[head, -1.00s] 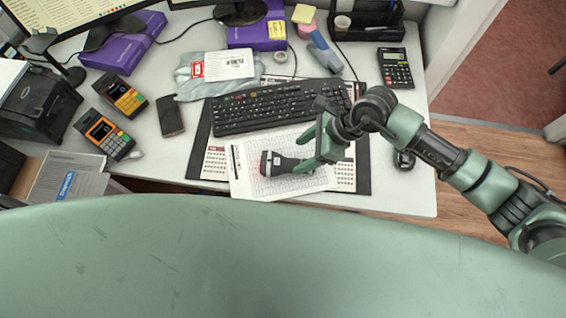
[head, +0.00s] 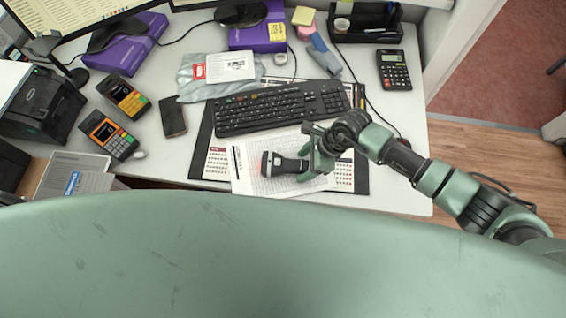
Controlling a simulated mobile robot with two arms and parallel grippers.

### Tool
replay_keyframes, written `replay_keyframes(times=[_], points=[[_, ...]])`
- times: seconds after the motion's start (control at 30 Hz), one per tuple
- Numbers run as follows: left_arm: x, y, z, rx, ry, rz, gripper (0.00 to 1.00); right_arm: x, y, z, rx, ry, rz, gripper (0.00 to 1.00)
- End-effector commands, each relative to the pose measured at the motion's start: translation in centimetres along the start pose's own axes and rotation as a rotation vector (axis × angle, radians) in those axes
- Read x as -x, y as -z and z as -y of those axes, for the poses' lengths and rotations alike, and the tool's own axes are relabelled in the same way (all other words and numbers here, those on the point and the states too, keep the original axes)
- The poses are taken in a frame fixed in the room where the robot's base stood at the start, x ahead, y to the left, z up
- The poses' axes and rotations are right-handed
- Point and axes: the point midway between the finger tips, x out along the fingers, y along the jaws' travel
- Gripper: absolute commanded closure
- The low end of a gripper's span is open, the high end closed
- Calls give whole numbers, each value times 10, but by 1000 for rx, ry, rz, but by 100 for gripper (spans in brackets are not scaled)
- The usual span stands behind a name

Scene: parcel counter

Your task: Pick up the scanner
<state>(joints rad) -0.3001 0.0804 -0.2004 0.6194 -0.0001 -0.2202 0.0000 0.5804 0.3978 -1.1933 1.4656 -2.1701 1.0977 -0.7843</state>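The scanner (head: 273,165) is a dark handheld device with a light rim on its head. It lies on a white printed sheet at the front of the desk, its head to the left and its handle to the right. My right gripper (head: 306,164) is at the handle, with green fingers apart on either side of it. Part of the handle is hidden by the gripper, and I cannot tell whether the fingers touch it. My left gripper is not in view.
A black keyboard (head: 281,107) lies just behind the scanner on a dark desk mat (head: 199,152). A phone (head: 172,116) and card terminals (head: 108,134) are to the left. A calculator (head: 394,70) is at the right. The desk's front right is mostly clear.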

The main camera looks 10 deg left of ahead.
Motion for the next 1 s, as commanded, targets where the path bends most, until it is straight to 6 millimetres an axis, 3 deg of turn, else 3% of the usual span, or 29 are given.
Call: replay_keyframes(times=[0.03,0.2,0.23,0.67,0.87,1.0], points=[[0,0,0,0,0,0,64,0,0,0,0,0,0,48],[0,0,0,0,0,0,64,0,0,0,-1,0,0,95],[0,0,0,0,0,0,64,0,0,0,-1,0,0,100],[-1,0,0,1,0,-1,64,9,-4,1,1,2,2,100],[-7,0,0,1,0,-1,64,41,-17,2,4,5,3,100],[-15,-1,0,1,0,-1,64,80,-33,2,6,8,3,100]])
